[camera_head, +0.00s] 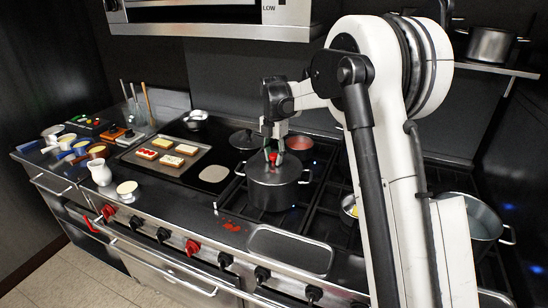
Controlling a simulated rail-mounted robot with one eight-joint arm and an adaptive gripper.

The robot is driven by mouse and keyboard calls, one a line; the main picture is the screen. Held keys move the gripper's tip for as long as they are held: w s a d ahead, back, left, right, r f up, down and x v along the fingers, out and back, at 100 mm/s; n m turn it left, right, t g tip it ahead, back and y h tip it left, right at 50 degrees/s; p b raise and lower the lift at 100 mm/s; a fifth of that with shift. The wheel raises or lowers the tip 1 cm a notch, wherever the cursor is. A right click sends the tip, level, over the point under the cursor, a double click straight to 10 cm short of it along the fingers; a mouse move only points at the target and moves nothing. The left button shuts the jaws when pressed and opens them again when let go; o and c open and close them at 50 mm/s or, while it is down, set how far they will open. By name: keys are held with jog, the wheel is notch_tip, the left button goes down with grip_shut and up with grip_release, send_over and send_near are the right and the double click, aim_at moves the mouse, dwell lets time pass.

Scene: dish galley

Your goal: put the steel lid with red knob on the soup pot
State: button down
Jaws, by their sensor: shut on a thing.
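The soup pot (270,196), dark grey with two loop side handles, stands on the stove near the middle of the view. The steel lid (262,175) with a red knob is at the top of the pot, over its opening. It looks about level and near the rim, but I cannot tell whether it is fully seated. My gripper (274,154) comes down from above and is shut on the red knob, most of which its fingers hide.
Behind the pot are a dark round lid or pan (247,138) and a reddish pan (298,143). A tray (148,161) of toast lies to the left. A large steel pot (486,222) stands at the right. An empty steel tray (288,252) is in front.

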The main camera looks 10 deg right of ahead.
jog(key=c, duration=0.9)
grip_release()
jog(key=shift+r, duration=0.15)
jog(key=shift+r+p, duration=1.35)
jog(key=shift+r, duration=2.05)
